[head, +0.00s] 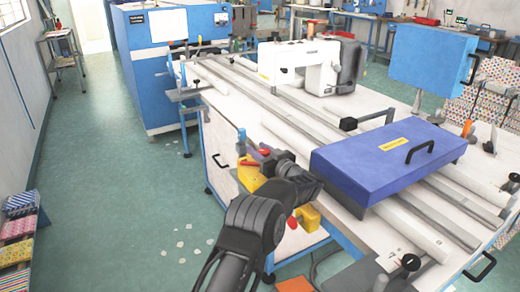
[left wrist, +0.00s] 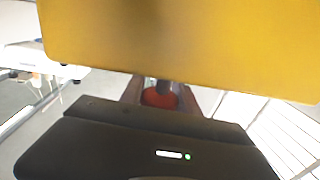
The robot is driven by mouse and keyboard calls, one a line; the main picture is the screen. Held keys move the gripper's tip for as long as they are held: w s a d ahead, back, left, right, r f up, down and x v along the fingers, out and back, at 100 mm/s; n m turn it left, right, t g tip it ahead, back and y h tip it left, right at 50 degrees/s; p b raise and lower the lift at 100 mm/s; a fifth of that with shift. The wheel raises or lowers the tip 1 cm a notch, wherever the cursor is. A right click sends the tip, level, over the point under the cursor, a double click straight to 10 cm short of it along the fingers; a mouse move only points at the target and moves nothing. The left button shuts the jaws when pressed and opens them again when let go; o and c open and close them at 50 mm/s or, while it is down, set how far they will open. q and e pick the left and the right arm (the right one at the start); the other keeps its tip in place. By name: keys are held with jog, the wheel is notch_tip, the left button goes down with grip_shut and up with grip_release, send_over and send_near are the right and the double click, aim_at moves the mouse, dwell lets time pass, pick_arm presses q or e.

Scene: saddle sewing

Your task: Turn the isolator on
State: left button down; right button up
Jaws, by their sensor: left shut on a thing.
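The isolator is a yellow box (head: 248,174) on the near left side of the sewing table in the head view. Its yellow face (left wrist: 180,45) fills the top of the left wrist view. A red knob (left wrist: 160,97) shows below that face, between the two fingers of my left gripper (left wrist: 161,92). The fingers are shut on the knob, and their tips are partly hidden by the yellow face. In the head view my left gripper (head: 267,160) is against the box, and the arm hides part of it. The knob's on or off position cannot be read. My right gripper is not in view.
The white table (head: 225,100) carries a blue lidded box (head: 375,165), long rails and a white sewing machine (head: 300,62). A second yellow part (head: 308,216) with a red button (head: 292,222) is close to my left arm. Green floor (head: 100,180) is open at left.

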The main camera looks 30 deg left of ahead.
pick_arm(q)
jog(key=shift+g, duration=0.3)
jog(key=c, duration=0.9)
grip_release()
jog(key=shift+b+v, duration=0.45)
jog(key=shift+v, duration=3.45)
